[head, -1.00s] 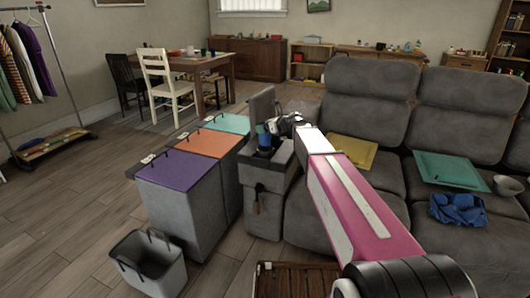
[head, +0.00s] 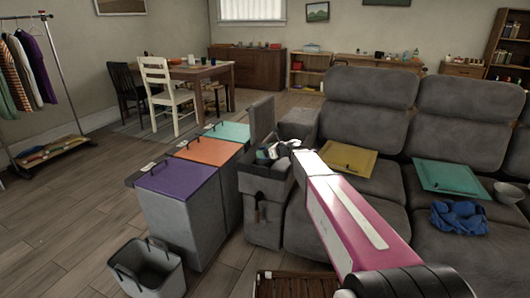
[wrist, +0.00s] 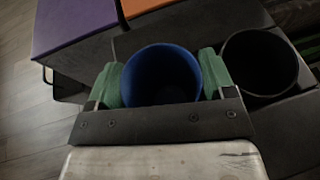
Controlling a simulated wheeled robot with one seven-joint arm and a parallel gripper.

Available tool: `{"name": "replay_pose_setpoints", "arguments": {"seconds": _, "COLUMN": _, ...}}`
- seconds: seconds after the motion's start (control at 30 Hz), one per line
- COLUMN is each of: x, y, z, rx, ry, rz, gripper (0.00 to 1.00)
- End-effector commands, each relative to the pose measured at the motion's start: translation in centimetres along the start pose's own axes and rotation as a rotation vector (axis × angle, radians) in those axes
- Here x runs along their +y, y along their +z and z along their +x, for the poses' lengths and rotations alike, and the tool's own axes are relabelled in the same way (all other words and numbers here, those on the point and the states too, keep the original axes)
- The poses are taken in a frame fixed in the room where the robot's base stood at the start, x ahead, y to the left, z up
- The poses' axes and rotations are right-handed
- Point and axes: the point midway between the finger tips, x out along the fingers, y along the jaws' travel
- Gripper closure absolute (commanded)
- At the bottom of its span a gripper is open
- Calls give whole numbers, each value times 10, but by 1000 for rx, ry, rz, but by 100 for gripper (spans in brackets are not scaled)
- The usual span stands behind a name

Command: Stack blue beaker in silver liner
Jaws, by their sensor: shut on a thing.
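The blue beaker (wrist: 162,78) is upright between the green finger pads of my gripper (wrist: 162,88) in the wrist view. I look down into its open top. In the head view my gripper (head: 270,154) is low at the grey console at the end of the sofa, and the beaker is mostly hidden there. A dark round open container (wrist: 260,62) stands just right of the beaker in the wrist view. I cannot tell whether it is the silver liner. What is under the beaker is hidden.
The grey console (head: 262,185) has a raised panel behind its top. Bins with purple (head: 178,177), orange (head: 207,151) and teal (head: 228,132) lids stand left of it. The grey sofa (head: 365,95) is at the right. An open grey bin (head: 147,268) stands on the floor.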

Motion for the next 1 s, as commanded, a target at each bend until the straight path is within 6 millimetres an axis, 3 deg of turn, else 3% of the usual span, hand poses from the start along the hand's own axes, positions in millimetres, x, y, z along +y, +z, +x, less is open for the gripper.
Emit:
{"name": "replay_pose_setpoints", "arguments": {"seconds": 0.23, "x": 0, "y": -6, "z": 2, "rx": 0, "ry": 0, "rz": 0, "gripper": 47}}
{"name": "replay_pose_setpoints", "arguments": {"seconds": 0.27, "x": 0, "y": -6, "z": 2, "rx": 0, "ry": 0, "rz": -1, "gripper": 14}}
{"name": "replay_pose_setpoints", "arguments": {"seconds": 0.3, "x": 0, "y": -6, "z": 2, "rx": 0, "ry": 0, "rz": -1, "gripper": 1}}
{"name": "replay_pose_setpoints", "arguments": {"seconds": 0.67, "x": 0, "y": 1, "z": 0, "rx": -1, "ry": 0, "rz": 0, "gripper": 0}}
{"name": "replay_pose_setpoints", "arguments": {"seconds": 1.0, "x": 2, "y": 1, "z": -64, "rx": -1, "ry": -2, "rz": 0, "gripper": 0}}
